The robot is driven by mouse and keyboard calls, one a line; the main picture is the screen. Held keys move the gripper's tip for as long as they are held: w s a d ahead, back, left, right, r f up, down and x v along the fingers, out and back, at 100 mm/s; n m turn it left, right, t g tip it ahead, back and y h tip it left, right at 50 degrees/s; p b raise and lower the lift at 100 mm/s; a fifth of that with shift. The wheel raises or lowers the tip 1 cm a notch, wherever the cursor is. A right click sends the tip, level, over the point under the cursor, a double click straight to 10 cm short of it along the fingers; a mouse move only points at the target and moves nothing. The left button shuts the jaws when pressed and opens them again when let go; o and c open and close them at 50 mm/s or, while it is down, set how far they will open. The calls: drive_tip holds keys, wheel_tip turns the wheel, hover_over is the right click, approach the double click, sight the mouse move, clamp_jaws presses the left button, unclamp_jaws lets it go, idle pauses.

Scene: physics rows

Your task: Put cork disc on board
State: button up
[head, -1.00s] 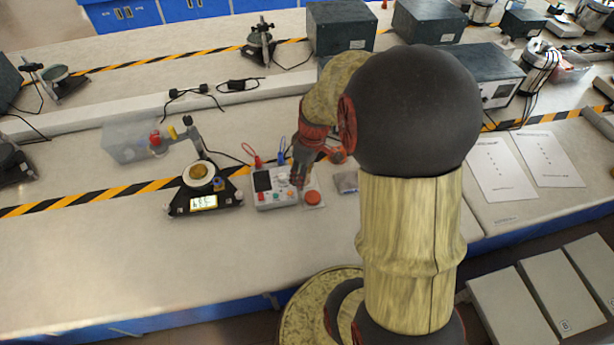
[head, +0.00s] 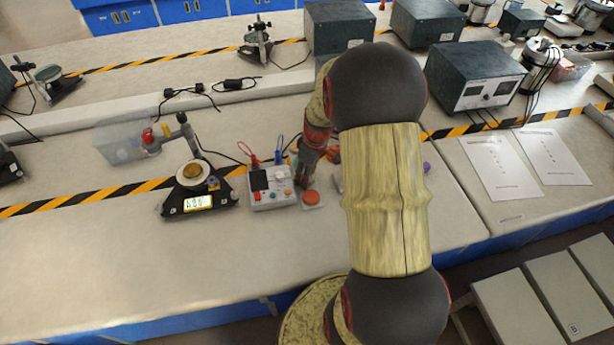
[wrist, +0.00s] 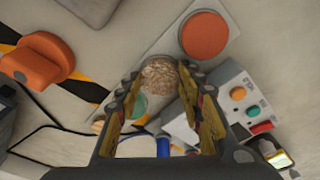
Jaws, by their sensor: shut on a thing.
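The cork disc (wrist: 158,76) is a round, speckled brown piece between my fingertips in the wrist view. My gripper (wrist: 159,82) is shut on it. The board (wrist: 212,58) is a pale narrow plate with a large orange disc (wrist: 204,36) at one end and a teal disc (wrist: 137,106) farther along. The cork disc shows over the board between these two; I cannot tell whether it touches. In the head view the orange disc (head: 311,197) lies just below my gripper (head: 303,182), and the cork disc is hidden.
A grey box with coloured buttons (head: 270,187) stands close left of my gripper. A scale (head: 200,200) with a small stand is farther left. An orange knob-like thing (wrist: 40,60) lies left in the wrist view. The front left bench is clear.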

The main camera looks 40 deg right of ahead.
sight(312, 180)
drive_tip(key=shift+f, duration=0.1)
drive_tip(key=o, duration=0.5)
drive_tip(key=shift+o, duration=0.2)
wheel_tip(312, 180, up, 12)
drive_tip(key=s+p, duration=0.2)
drive_tip(key=p, duration=0.2)
drive_tip(key=w+a+r, duration=0.1)
drive_tip(key=a+r, duration=0.6)
drive_tip(key=r, duration=0.1)
drive_tip(key=s+a+r+m+t, duration=0.1)
drive_tip(key=s+a+r+t, duration=0.1)
drive_tip(key=s+a+r, duration=0.4)
drive_tip(key=s+a+r+m+t, duration=0.1)
drive_tip(key=s+a+r, duration=0.5)
drive_tip(key=a, duration=0.8)
drive_tip(key=shift+s+m+t, duration=0.4)
drive_tip(key=shift+s, duration=0.1)
